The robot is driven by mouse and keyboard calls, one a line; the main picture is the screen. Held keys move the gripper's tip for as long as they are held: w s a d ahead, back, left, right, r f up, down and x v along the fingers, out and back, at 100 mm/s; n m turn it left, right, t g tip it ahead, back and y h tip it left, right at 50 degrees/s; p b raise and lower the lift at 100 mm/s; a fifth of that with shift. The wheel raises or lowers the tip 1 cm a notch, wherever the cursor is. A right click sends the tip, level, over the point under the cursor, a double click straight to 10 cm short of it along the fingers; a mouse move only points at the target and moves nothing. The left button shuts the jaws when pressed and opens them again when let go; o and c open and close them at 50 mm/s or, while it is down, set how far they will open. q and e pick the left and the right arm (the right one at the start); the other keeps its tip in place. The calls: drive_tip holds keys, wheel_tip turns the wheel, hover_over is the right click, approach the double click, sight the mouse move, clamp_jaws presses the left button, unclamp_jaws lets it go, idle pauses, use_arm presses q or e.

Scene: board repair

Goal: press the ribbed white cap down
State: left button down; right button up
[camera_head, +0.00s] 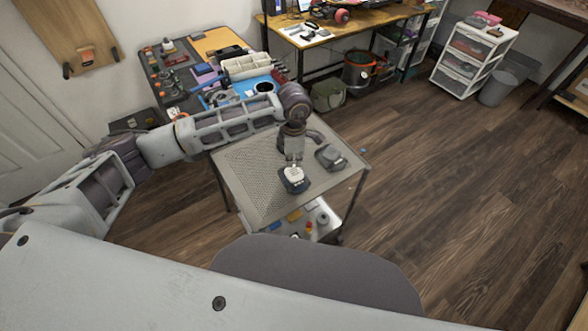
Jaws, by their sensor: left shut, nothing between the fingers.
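The ribbed white cap (294,173) sits on a dark base (296,187) on the perforated top of a grey metal cart (245,180). My left arm reaches in from the left, and its gripper (294,158) points down right above the cap. The left gripper is shut and empty. Its fingertips are at or very close to the cap's top; I cannot tell whether they touch. The gripper hides part of the cap's far side. My right gripper is not in view.
A grey device (330,157) stands on the cart just right of my left gripper. Small coloured parts lie on the cart's lower shelf (322,232). A cluttered workbench (163,87) stands behind, and a white drawer unit (470,58) at the back right. Wooden floor on the right is clear.

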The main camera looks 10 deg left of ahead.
use_arm(q)
drive_tip(key=shift+r+p, duration=0.85)
drive_tip(key=shift+r, duration=1.2)
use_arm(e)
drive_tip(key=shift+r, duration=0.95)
use_arm(q)
drive_tip(key=shift+r, duration=0.1)
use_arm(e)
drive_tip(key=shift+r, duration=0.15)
use_arm(q)
wheel_tip(320, 180, up, 9)
drive_tip(key=p, duration=0.9)
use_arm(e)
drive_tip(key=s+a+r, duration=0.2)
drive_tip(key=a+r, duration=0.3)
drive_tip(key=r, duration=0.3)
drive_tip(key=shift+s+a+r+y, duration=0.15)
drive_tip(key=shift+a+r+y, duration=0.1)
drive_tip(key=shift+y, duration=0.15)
use_arm(q)
drive_tip(key=shift+r, duration=0.1)
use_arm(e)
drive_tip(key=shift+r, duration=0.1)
